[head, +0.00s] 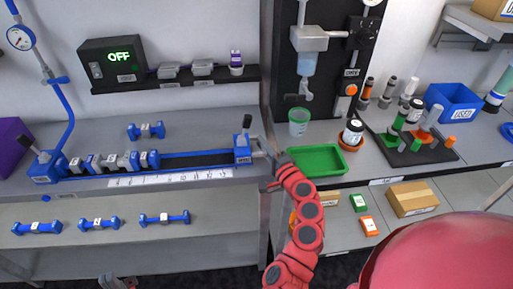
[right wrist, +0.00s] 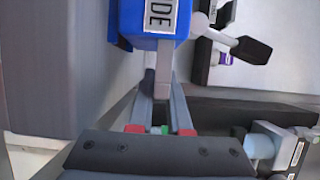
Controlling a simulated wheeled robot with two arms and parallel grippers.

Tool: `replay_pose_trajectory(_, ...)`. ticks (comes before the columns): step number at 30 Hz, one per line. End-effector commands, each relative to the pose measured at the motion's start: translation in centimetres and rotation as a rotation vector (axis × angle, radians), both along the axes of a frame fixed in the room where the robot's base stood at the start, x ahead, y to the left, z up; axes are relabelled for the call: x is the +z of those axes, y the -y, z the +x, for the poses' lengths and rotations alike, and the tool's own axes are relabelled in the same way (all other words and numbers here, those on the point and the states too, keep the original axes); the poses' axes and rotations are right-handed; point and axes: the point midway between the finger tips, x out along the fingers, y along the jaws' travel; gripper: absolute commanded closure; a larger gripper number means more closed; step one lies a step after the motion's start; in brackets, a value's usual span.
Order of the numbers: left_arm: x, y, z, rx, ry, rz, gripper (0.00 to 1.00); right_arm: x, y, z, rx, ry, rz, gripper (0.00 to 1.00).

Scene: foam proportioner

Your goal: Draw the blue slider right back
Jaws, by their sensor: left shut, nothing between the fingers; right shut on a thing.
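The blue slider (head: 242,153) is a blue block with a dark-handled lever on top. It stands at the right end of a dark rail (head: 195,161) on the grey bench. In the right wrist view the slider (right wrist: 130,22) shows a label ending in "DE", with a grey bar below it. My right gripper (head: 268,153) reaches the slider's right side. In the right wrist view its fingers (right wrist: 161,100) are shut on the slider's grey bar. My left gripper (head: 118,283) is shut and empty at the bottom edge, low and away from the rail.
Several grey and blue blocks (head: 115,163) sit at the rail's left end, beside a blue end block (head: 47,166). A white scale (head: 170,178) runs along the front. Blue dumbbell-shaped pieces (head: 99,223) lie on the lower shelf.

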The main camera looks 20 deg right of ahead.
Motion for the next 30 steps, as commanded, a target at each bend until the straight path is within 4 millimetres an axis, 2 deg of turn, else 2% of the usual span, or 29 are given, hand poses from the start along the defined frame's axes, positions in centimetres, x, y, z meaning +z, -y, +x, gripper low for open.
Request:
replay_pose_trajectory(3,0.0,0.0,0.0,0.000,0.000,0.000,1.00,0.0,0.3,0.0,-0.007,0.000,-0.002,1.00)
replay_pose_trajectory(4,0.0,0.0,0.0,0.000,0.000,0.000,1.00,0.0,0.3,0.0,-0.008,0.000,-0.002,0.80)
replay_pose_trajectory(8,0.0,0.0,0.0,0.000,0.000,0.000,1.00,0.0,0.2,0.0,-0.006,0.000,-0.002,0.57)
replay_pose_trajectory(9,0.0,0.0,0.0,0.000,0.000,0.000,1.00,0.0,0.2,0.0,-0.006,0.000,-0.001,0.54)
replay_pose_trajectory(20,-0.1,0.0,0.0,0.000,0.000,0.000,1.00,-0.1,0.1,-0.5,-0.003,-0.001,0.000,0.54)
replay_pose_trajectory(26,-0.8,0.0,0.0,0.000,0.000,0.000,1.00,-0.3,0.5,-3.4,-0.007,0.000,0.000,0.54)
replay_pose_trajectory(30,-1.5,0.0,0.0,0.000,0.000,0.000,1.00,-0.4,1.0,-6.7,-0.009,-0.001,0.001,0.54)
